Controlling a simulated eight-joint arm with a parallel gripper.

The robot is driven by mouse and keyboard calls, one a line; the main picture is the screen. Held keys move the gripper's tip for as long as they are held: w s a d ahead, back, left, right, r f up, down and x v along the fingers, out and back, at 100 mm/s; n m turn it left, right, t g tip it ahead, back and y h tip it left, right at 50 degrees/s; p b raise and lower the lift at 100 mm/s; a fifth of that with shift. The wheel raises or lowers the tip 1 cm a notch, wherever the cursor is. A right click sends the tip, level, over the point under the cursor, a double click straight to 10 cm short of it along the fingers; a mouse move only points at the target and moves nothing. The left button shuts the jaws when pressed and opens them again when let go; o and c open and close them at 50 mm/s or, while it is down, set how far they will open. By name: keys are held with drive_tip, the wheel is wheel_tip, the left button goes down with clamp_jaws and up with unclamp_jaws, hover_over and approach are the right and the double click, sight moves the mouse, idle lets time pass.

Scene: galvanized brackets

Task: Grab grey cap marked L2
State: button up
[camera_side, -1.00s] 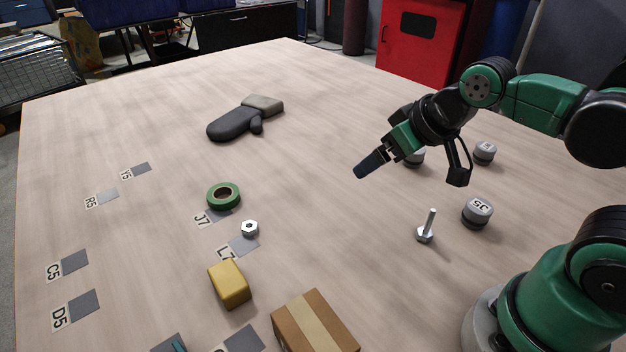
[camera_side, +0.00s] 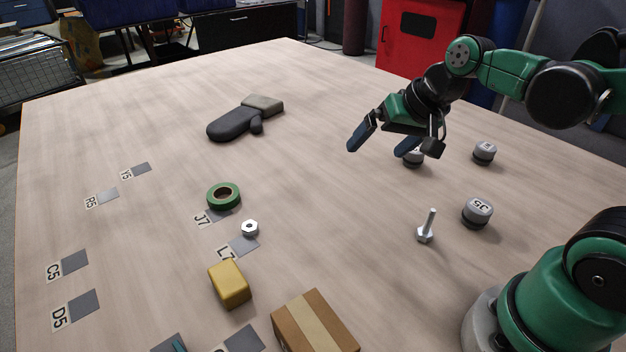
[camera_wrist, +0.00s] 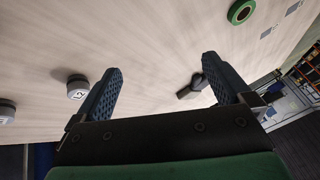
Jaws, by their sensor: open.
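The grey cap marked L2 (camera_wrist: 78,90) stands on the table just left of the left finger in the wrist view. In the side view, a grey cap (camera_side: 415,160) that appears to be the same one is partly hidden behind a finger; its mark is not readable there. My gripper (camera_side: 377,152) is open and empty above the table, its two fingers spread apart.
Other grey caps stand to the right (camera_side: 484,152) and nearer my base (camera_side: 478,211). A dark mitten (camera_side: 238,122), green tape ring (camera_side: 223,195), nut (camera_side: 250,228), yellow block (camera_side: 229,284) and cardboard box (camera_side: 315,323) lie further left.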

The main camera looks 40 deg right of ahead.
drive_tip(key=w+d+f+m+y, duration=0.1)
drive_tip(key=w+d+m+y, duration=0.1)
drive_tip(key=w+d+m, duration=0.55)
drive_tip(key=m+t+y, duration=0.3)
drive_tip(key=m+y, duration=0.1)
drive_tip(key=m, duration=0.9)
hover_over(431, 167)
drive_tip(key=w+a, duration=0.3)
drive_tip(key=a, duration=0.1)
wheel_tip(431, 167, down, 6)
drive_tip(key=shift+f, duration=0.2)
drive_tip(key=s+d+f+m, duration=0.1)
drive_tip(key=s+d+f+m+t, duration=0.1)
drive_tip(key=m, duration=0.1)
drive_tip(key=s+d+f+m+y, duration=0.1)
drive_tip(key=d, duration=0.1)
drive_tip(key=shift+s+d+f+m+t, duration=0.1)
drive_tip(key=shift+f+m+t, duration=0.15)
drive_tip(key=shift+t, duration=0.15)
drive_tip(key=shift+f, duration=0.15)
drive_tip(key=shift+x, duration=2.7)
drive_tip(key=c, duration=1.4)
drive_tip(key=shift+r, duration=0.2)
drive_tip(key=shift+c, duration=0.2)
